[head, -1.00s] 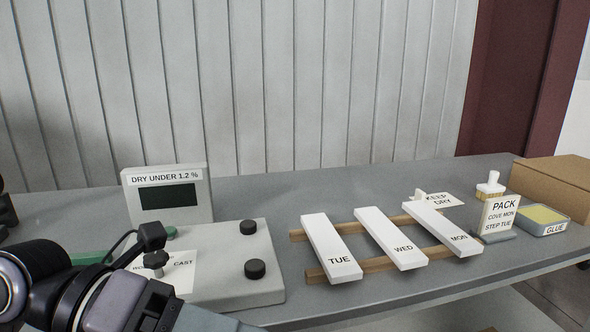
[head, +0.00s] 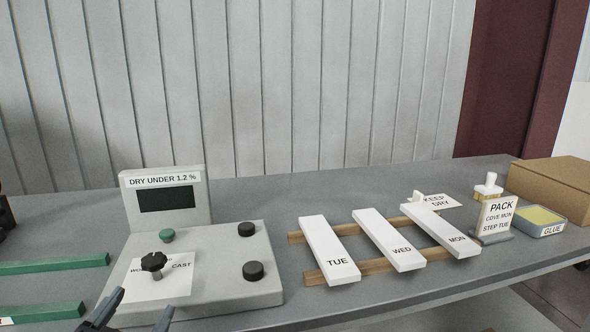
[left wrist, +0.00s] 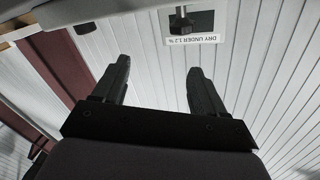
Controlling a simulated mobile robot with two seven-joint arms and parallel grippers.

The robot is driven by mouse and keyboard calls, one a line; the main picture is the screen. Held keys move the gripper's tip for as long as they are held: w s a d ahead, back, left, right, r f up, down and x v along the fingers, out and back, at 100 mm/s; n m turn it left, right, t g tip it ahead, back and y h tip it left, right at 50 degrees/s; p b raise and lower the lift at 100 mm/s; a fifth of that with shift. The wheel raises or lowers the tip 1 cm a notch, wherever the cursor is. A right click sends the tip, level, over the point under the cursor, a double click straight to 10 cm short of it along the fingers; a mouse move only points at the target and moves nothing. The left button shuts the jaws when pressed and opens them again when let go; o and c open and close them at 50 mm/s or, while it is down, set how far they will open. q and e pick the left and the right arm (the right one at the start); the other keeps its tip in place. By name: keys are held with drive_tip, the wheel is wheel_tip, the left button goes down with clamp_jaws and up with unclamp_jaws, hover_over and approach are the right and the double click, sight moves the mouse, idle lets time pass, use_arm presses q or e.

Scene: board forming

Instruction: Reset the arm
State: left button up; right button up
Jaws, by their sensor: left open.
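My left gripper (head: 128,316) is at the bottom edge of the head view, low in front of the grey meter box (head: 215,300). Only its fingertips show there, spread apart. In the left wrist view the two fingers (left wrist: 160,85) stand wide apart with nothing between them. The meter's black knob (head: 153,262) is beyond the fingertips, apart from them. The rest of my left arm is out of the head view. My right gripper is not in either view.
White boards marked TUE (head: 328,250), WED (head: 389,240) and MON (head: 440,231) lie on wooden rails (head: 318,276). Green bars (head: 53,263) lie at the left. A PACK sign (head: 495,217), a glue tin (head: 540,221) and a cardboard box (head: 553,186) stand at the right.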

use_arm(q)
drive_tip(key=s+a+f+n+g+y, duration=0.1)
drive_tip(key=s+f+g, duration=0.3)
drive_tip(key=f, duration=0.3)
drive_tip(key=s+a+f+n+g, duration=0.1)
drive_tip(key=s+f+g, duration=0.2)
drive_tip(key=f, duration=0.4)
drive_tip(key=s+d+f+g, duration=0.1)
drive_tip(key=s+f+g, duration=0.7)
drive_tip(key=s, duration=0.5)
drive_tip(key=w+d+f+t+h+p, duration=0.2)
drive_tip(key=w+d+t+p, duration=0.1)
drive_tip(key=w+t+p, duration=0.3)
drive_tip(key=shift+w+f+t+h+p, duration=0.15)
drive_tip(key=shift+t+h+p, duration=0.25)
drive_tip(key=shift+t+p, duration=0.4)
